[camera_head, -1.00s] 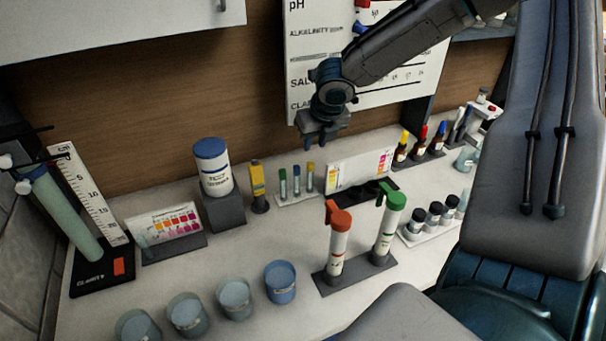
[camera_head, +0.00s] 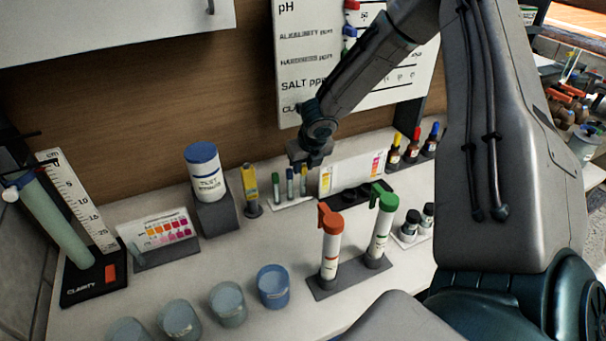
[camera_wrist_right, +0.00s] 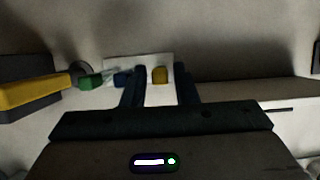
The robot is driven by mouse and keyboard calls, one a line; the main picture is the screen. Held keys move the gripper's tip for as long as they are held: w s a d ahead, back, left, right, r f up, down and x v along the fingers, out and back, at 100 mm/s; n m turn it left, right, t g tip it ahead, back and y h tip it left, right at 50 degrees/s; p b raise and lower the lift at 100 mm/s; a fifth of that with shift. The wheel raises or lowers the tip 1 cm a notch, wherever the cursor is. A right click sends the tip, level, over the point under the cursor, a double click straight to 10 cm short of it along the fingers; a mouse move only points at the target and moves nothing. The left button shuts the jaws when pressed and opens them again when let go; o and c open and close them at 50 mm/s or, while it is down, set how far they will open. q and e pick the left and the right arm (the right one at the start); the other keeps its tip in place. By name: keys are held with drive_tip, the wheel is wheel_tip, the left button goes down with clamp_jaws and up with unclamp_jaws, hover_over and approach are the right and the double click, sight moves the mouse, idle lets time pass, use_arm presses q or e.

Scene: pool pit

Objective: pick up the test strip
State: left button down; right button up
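A white rack (camera_head: 291,204) holds three slim upright sticks: one green-topped (camera_head: 276,186), one blue-topped (camera_head: 290,186) and one yellow-topped (camera_head: 304,181). I cannot tell whether one of these is the test strip. A white canister with a blue lid (camera_head: 205,172), lettered "TEST", stands on a grey block to their left. My right gripper (camera_head: 310,162) is just above the rack's right end, by the yellow-topped stick. In the right wrist view its fingers (camera_wrist_right: 160,68) are apart, with the yellow top (camera_wrist_right: 160,75) showing in the gap, not gripped. My left gripper is not in view.
A yellow device (camera_head: 250,188) stands left of the rack. A colour-chart board (camera_head: 345,175) is close on the right. Red-topped (camera_head: 331,240) and green-topped (camera_head: 381,225) tubes stand in front. Cups, including a blue one (camera_head: 273,287), line the front.

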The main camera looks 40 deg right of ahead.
drive_tip(key=shift+s+r, duration=0.1)
drive_tip(key=shift+c, duration=0.3)
clamp_jaws()
drive_tip(key=shift+r, duration=0.1)
drive_tip(key=shift+r, duration=0.3)
wheel_tip(320, 180, up, 12)
drive_tip(key=f+p, duration=0.1)
drive_tip(key=p, duration=0.1)
drive_tip(key=s+a+b, duration=0.2)
drive_tip(key=s+b, duration=0.3)
drive_tip(key=s, duration=0.3)
drive_tip(key=s+a+b, duration=0.3)
drive_tip(key=s+b, duration=0.2)
drive_tip(key=s, duration=0.4)
drive_tip(key=shift+a+b, duration=0.25)
drive_tip(key=shift+b, duration=0.15)
